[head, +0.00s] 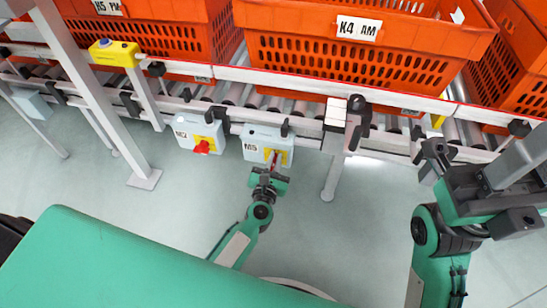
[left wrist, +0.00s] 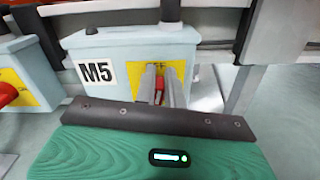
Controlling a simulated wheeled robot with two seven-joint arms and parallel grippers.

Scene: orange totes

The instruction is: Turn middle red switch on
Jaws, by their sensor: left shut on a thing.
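A pale blue box labelled M5 (head: 258,136) hangs below the conveyor rail, with a yellow plate (head: 284,157) on its front. My left gripper (head: 273,161) is at this plate, shut on the red switch. In the left wrist view the two fingers of the left gripper (left wrist: 165,86) stand on both sides of the red switch (left wrist: 159,88), which they partly hide. The M5 box (left wrist: 115,52) fills the middle there. To its left hangs a similar box (head: 187,126) with a red switch (head: 202,147) on yellow. My right gripper (head: 432,158) is at the right, away from the boxes; its opening is unclear.
Orange totes (head: 356,62) stand on the roller conveyor above. A rail support post (head: 334,160) stands right of the M5 box. A slanted metal post (head: 85,75) and a yellow box with a blue button (head: 114,52) are at the left. The floor below is clear.

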